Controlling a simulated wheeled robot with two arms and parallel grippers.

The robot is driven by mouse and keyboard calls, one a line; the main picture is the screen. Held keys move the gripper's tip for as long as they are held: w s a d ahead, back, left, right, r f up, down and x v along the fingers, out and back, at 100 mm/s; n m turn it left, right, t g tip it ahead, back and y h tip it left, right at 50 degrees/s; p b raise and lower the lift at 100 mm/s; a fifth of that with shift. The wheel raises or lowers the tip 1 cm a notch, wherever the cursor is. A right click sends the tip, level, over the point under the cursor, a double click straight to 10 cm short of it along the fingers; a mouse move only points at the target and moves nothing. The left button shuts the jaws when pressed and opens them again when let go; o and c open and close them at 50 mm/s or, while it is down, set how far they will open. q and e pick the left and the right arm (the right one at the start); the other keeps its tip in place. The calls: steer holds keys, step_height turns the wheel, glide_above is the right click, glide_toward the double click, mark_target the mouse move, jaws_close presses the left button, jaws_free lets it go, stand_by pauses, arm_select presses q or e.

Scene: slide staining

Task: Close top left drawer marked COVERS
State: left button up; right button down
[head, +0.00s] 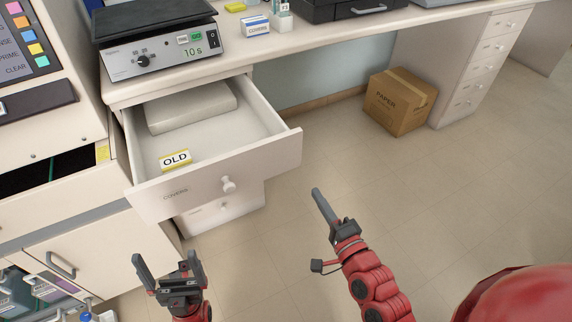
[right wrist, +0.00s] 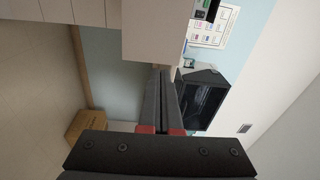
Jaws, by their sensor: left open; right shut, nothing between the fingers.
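The top drawer marked COVERS (head: 245,180) is pulled well out from under the bench. Its front has a round white knob (head: 228,184) and a COVERS label (head: 176,194). Inside lie a small box marked OLD (head: 175,160) and a pale flat block (head: 190,106). My left gripper (head: 168,267) is open and empty, below and in front of the drawer front, apart from it. My right gripper (head: 318,194) is shut and empty, to the right of the drawer front and apart from it. In the right wrist view its closed fingers (right wrist: 166,105) show.
A hot plate device (head: 160,45) stands on the bench above the drawer. A COVERS box (head: 256,26) is beside it. Another cabinet with a dark open tray (head: 45,170) stands at left. A cardboard box (head: 400,100) sits on the floor.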

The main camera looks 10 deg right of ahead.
steer(key=a, duration=0.2)
steer(key=b, duration=0.4)
glide_toward(280, 157)
steer(key=shift+g+y, duration=0.3)
steer(key=shift+y, duration=0.1)
steer(key=x, duration=0.6)
steer(key=shift+w+d+r, duration=0.15)
steer(key=shift+w+d, duration=0.05)
steer(key=shift+d, duration=0.05)
steer(key=shift+w, duration=0.3)
